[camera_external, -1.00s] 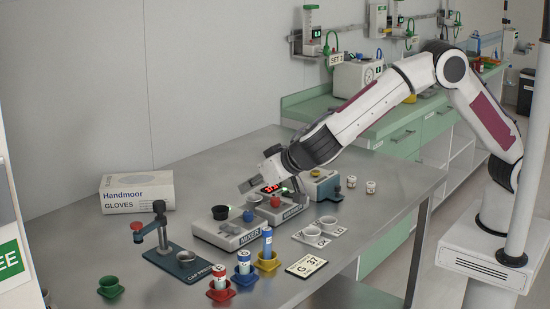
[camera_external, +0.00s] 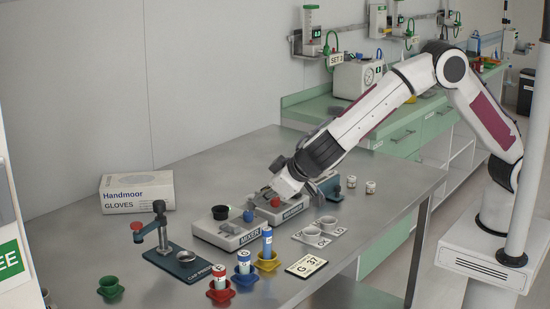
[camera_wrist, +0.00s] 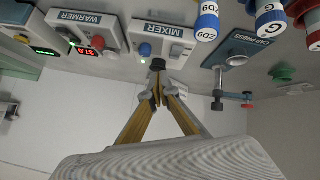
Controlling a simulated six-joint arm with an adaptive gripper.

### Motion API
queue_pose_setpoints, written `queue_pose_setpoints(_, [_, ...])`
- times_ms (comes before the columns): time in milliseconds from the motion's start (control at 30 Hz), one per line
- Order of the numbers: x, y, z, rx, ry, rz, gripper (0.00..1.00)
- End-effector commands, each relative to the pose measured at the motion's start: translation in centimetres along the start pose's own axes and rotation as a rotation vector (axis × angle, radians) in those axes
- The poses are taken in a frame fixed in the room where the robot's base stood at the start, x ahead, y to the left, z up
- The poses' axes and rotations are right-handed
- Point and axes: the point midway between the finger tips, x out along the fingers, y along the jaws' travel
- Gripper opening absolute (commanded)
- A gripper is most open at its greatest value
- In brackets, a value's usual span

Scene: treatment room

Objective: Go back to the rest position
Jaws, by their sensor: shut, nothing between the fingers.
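My gripper (camera_external: 268,192) is above the back of the bench devices, over the warmer (camera_external: 282,212), and hides part of it. In the wrist view, my gripper's two fingers (camera_wrist: 159,92) come together at the tips with nothing held between them. The mixer (camera_external: 232,236) stands just left of the warmer; it also shows beyond my fingers in the wrist view (camera_wrist: 172,36). My gripper appears raised clear of the devices, though the exact gap cannot be told.
A glove box (camera_external: 137,193) is at the back left. Bare steel bench (camera_external: 385,205) lies to the right.

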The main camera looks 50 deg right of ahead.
Motion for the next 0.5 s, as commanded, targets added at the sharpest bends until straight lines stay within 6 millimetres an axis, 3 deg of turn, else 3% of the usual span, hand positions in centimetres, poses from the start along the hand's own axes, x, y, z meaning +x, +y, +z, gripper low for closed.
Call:
queue_pose_setpoints(267, [-1.6, 3.8, 5.1, -0.196, -0.160, 0.006, 0.00])
queue_pose_setpoints(500, [-4.1, 9.8, 8.3, -0.285, -0.297, -0.016, 0.00])
